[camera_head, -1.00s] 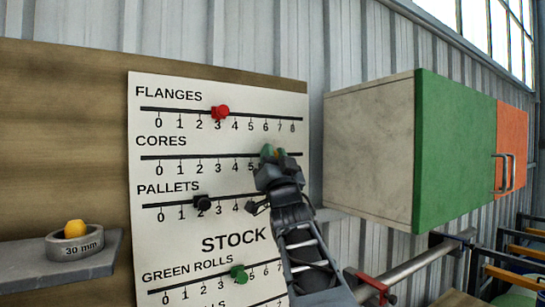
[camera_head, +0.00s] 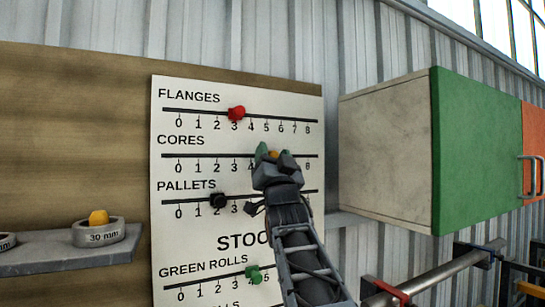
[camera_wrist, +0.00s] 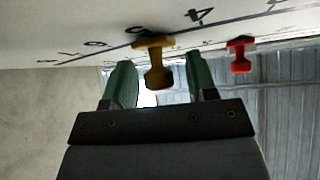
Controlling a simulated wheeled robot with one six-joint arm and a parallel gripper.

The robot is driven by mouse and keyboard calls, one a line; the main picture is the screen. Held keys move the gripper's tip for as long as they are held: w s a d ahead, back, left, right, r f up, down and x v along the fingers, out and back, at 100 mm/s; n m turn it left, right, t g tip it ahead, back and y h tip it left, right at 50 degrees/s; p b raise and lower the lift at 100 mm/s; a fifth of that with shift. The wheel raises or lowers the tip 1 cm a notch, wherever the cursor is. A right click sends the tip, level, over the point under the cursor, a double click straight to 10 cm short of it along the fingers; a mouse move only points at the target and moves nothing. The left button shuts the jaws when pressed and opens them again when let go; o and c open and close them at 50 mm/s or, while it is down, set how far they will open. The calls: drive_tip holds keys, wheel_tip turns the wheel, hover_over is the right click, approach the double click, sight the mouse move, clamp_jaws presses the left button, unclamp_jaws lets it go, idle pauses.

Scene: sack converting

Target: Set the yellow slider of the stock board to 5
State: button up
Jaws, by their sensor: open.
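The stock board (camera_head: 200,240) is a white panel with labelled scales. The yellow slider (camera_head: 274,154) sits on the CORES track, largely hidden by my gripper (camera_head: 273,153) in the head view. In the wrist view, the yellow slider (camera_wrist: 157,68) stands between the two green fingers of my gripper (camera_wrist: 158,82), with a visible gap to each finger. The fingers are open and straddle the knob. The slider is between the 4 and the 6; its exact mark is hard to read.
The red slider (camera_head: 237,113) is near 3 on FLANGES, the black slider (camera_head: 218,200) near 2 on PALLETS. A green slider (camera_head: 254,274) is on GREEN ROLLS. A cabinet with a green door (camera_head: 478,150) juts out right of the board. A shelf (camera_head: 70,260) is at left.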

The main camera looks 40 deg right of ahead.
drive_tip(key=b+v, duration=0.7)
drive_tip(key=v, duration=0.7)
